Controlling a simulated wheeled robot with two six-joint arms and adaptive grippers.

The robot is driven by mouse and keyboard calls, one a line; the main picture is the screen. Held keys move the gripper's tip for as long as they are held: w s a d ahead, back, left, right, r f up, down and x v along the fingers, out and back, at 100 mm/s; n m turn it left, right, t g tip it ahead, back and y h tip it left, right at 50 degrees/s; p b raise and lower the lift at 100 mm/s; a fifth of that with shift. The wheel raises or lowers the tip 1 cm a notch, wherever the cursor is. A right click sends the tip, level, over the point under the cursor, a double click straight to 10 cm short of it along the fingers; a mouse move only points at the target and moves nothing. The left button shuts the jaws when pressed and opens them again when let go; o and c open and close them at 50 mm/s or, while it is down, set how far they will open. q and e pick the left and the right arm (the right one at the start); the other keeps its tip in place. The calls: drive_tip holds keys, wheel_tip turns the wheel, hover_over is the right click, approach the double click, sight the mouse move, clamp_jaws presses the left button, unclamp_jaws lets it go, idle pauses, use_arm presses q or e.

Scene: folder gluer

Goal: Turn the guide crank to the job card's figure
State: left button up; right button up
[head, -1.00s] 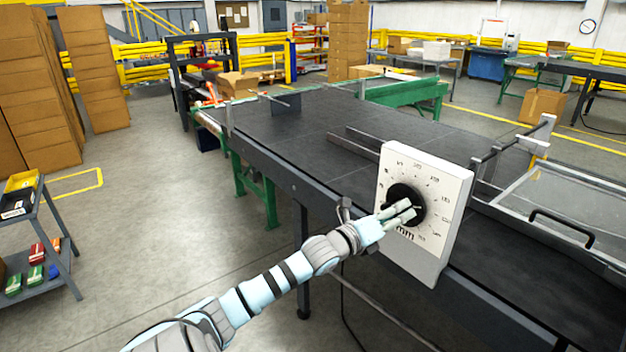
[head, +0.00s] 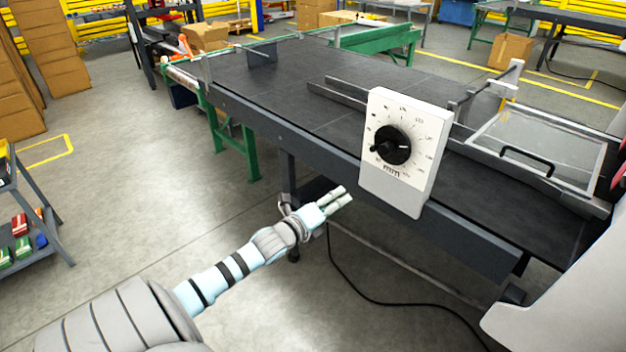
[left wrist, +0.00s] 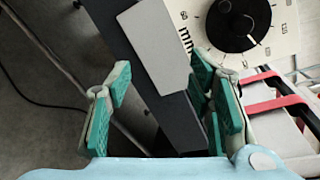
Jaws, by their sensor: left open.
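The guide crank is a round black knob (head: 392,146) on a white dial plate marked "mm" (head: 405,196), fixed to the near side of the machine bed. A white pointer line on the knob points right, and a small dark handle sticks out at its lower left. My left gripper (head: 342,196) is open and empty, apart from the plate, to its lower left. The left wrist view shows its green-padded fingers (left wrist: 165,100) spread, with the knob (left wrist: 238,25) beyond them at the upper right. I cannot make out a job card. My right gripper is not in view.
The dark machine bed (head: 300,98) stretches behind the dial. A clear-windowed guard with a black handle (head: 528,160) is at the right. A black cable (head: 400,303) runs over the floor below. The floor at the left is open, beside a small cart (head: 30,200).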

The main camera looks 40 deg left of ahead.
use_arm(q)
drive_tip(key=s+f+n+g, duration=0.1)
drive_tip(key=s+f+n, duration=0.1)
drive_tip(key=f, duration=0.5)
drive_tip(key=s+a+f+n+g+y, duration=0.1)
drive_tip(key=s+f+n+g, duration=0.1)
drive_tip(key=f, duration=0.4)
drive_tip(key=shift+s+a+f+n+b, duration=0.35)
drive_tip(key=shift+s+n, duration=0.3)
drive_tip(key=shift+n, duration=0.25)
